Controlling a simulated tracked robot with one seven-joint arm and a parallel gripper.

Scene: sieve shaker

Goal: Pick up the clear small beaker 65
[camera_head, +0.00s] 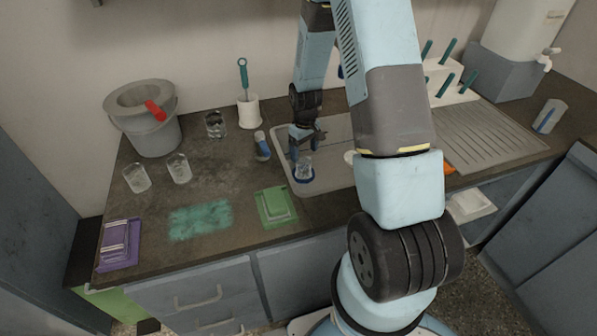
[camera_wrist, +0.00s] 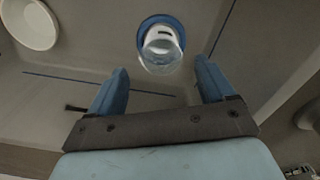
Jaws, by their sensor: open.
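A clear small beaker (camera_head: 305,168) stands inside a blue ring in the sink area, in the head view. In the wrist view the clear beaker (camera_wrist: 161,47) stands upright within the blue ring (camera_wrist: 146,24), ahead of my fingertips and roughly midway between their lines. My gripper (camera_wrist: 160,78) is open and empty, with a blue finger on either side. In the head view my gripper (camera_head: 304,148) is just above and behind the beaker, and the arm partly hides the sink.
A white bowl (camera_wrist: 30,24) sits left of the beaker in the wrist view. On the counter stand two clear beakers (camera_head: 179,168), a dark-filled glass (camera_head: 215,124), a grey bucket (camera_head: 150,135), a brush holder (camera_head: 248,112), a green sponge tray (camera_head: 274,207) and a purple one (camera_head: 120,243).

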